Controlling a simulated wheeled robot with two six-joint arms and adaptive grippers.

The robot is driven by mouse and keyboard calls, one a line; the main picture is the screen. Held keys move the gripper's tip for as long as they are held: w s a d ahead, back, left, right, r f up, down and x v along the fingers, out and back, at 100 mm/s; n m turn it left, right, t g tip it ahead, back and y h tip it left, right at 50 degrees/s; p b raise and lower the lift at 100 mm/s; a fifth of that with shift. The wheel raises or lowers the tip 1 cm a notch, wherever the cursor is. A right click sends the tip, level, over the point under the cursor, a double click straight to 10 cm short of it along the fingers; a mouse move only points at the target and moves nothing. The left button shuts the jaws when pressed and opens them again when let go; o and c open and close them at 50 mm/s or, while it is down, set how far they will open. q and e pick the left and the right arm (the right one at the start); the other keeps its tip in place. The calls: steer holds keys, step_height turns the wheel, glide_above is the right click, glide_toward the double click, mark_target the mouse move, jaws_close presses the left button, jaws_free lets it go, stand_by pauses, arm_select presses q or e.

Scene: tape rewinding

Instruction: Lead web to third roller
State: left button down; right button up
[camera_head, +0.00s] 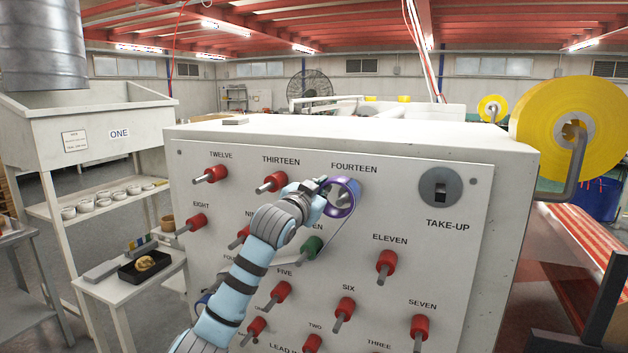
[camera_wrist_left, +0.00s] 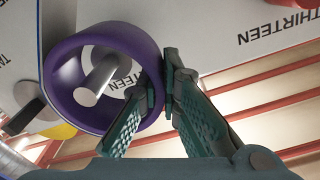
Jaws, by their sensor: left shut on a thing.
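A purple ring (camera_head: 354,198) is around the metal pin of roller FOURTEEN at the panel's upper middle. My left gripper (camera_head: 327,187) is shut on the ring's wall from its left side. In the left wrist view, the purple ring (camera_wrist_left: 72,103) has one finger inside and one outside, and the pin (camera_wrist_left: 98,82) passes through its opening. A thin pale web runs down from the ring past the green roller (camera_head: 313,246) and off to the left behind my arm. The THREE label (camera_head: 379,345) is at the bottom edge; its roller is out of frame. My right gripper is out of view.
Red rollers with protruding pins cover the panel, including SIX (camera_head: 345,310), SEVEN (camera_head: 419,328) and ELEVEN (camera_head: 386,265). A TAKE-UP switch (camera_head: 440,188) is at upper right. A yellow tape roll (camera_head: 540,115) stands at right. A side table (camera_head: 120,292) holds a black tray.

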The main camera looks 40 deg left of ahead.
arm_select(q)
steer(key=shift+w, duration=0.15)
steer(key=shift+f, duration=0.15)
steer(key=shift+w+d+f+b, duration=0.1)
steer(key=shift+d+f+b, duration=0.1)
steer(key=shift+f+b, duration=0.45)
steer(key=shift+w+d+f+b, duration=0.15)
steer(key=shift+f+b, duration=0.1)
steer(key=shift+f, duration=0.7)
steer(key=c, duration=1.7)
jaws_free()
steer(key=shift+s, duration=0.1)
